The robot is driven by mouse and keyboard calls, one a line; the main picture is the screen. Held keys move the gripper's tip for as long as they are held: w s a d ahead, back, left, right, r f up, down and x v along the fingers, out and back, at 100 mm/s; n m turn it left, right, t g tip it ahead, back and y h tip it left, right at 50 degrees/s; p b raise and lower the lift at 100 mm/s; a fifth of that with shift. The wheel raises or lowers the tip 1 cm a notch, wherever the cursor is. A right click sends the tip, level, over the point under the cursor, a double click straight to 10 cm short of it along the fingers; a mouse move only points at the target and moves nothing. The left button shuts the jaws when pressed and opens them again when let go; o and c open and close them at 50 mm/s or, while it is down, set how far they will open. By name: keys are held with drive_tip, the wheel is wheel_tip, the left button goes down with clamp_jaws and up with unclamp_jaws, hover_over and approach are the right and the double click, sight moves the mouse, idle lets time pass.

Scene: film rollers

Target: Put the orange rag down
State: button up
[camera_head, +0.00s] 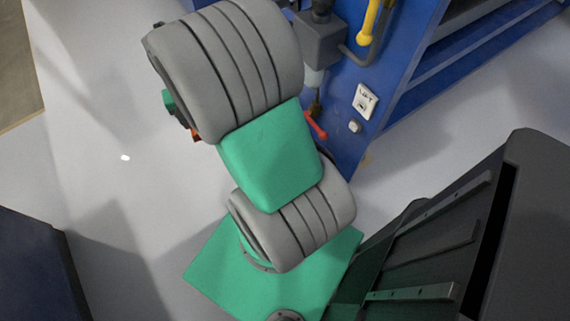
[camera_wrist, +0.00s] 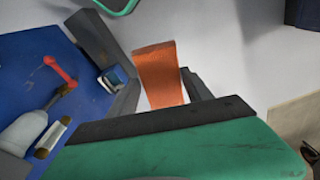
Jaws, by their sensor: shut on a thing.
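The orange rag (camera_wrist: 160,72) hangs between the dark fingers of my gripper (camera_wrist: 158,88) in the wrist view, and my gripper is shut on it. Pale floor shows around the rag, and I cannot tell how high above it the rag is. In the head view my arm covers most of the gripper, and only a small orange-red patch of what looks like the rag (camera_head: 195,134) shows at the arm's left edge.
A blue machine (camera_head: 352,150) stands close on the right, with a red handle (camera_head: 316,127), a yellow handle (camera_head: 368,22) and a white label marked LIFT (camera_head: 366,101). A dark blue block (camera_head: 38,265) is at lower left. Grey floor (camera_head: 95,150) lies open on the left.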

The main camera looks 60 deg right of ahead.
drive_tip(key=s+d+f+m+b, duration=0.2)
drive_tip(key=s+d+f, duration=0.1)
drive_tip(key=f, duration=0.3)
drive_tip(key=s+d+f+m+b, duration=0.2)
drive_tip(key=s+d+f+b, duration=0.15)
drive_tip(key=f, duration=0.35)
drive_tip(key=s+d+f+m+g+b, duration=0.1)
drive_tip(key=s+d+f+m+b, duration=0.2)
drive_tip(key=s+f+m+b, duration=0.65)
drive_tip(key=s+d+f+m+g+b, duration=0.1)
drive_tip(key=s+d+f+m+b, duration=0.2)
drive_tip(key=s+f, duration=1.3)
drive_tip(key=shift+n+h, duration=0.3)
drive_tip(key=shift+n, duration=0.35)
drive_tip(key=d+f+b, duration=0.8)
drive_tip(key=d+f, duration=0.5)
drive_tip(key=shift+w+d+b, duration=0.1)
drive_tip(key=shift+b, duration=0.25)
wheel_tip(320, 180, down, 3)
drive_tip(key=shift+f+b, duration=0.1)
drive_tip(key=shift+b, duration=1.05)
drive_tip(key=shift+r, duration=0.3)
